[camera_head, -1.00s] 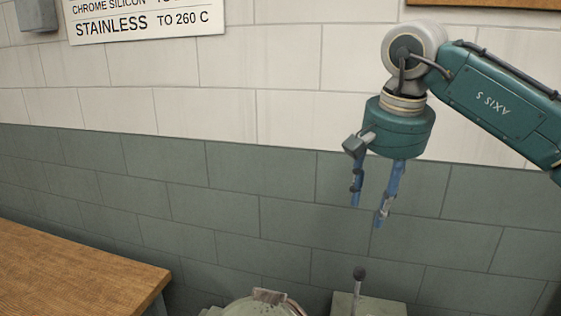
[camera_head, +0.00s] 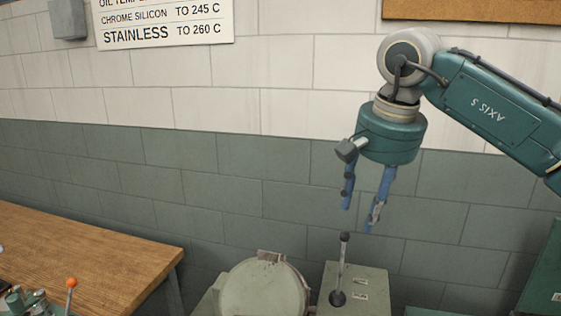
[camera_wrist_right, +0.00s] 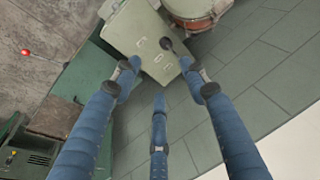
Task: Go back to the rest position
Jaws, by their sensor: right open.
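My right gripper (camera_head: 357,219) hangs fingers down from its teal arm in the right half of the head view, in front of the block wall. Its blue fingers are spread open with nothing between them. They also show in the right wrist view (camera_wrist_right: 162,95), spread apart and empty. Just below the fingertips in the head view is the dark knob of an upright lever (camera_head: 342,262); I see no contact. My left gripper is in neither view.
The lever stands on a grey-green box (camera_head: 372,298), beside a round pale green machine drum (camera_head: 262,292). A wooden bench (camera_head: 80,252) is at the left, with an orange-knobbed lever (camera_head: 71,283) at its front. A temperature sign (camera_head: 165,25) hangs on the wall.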

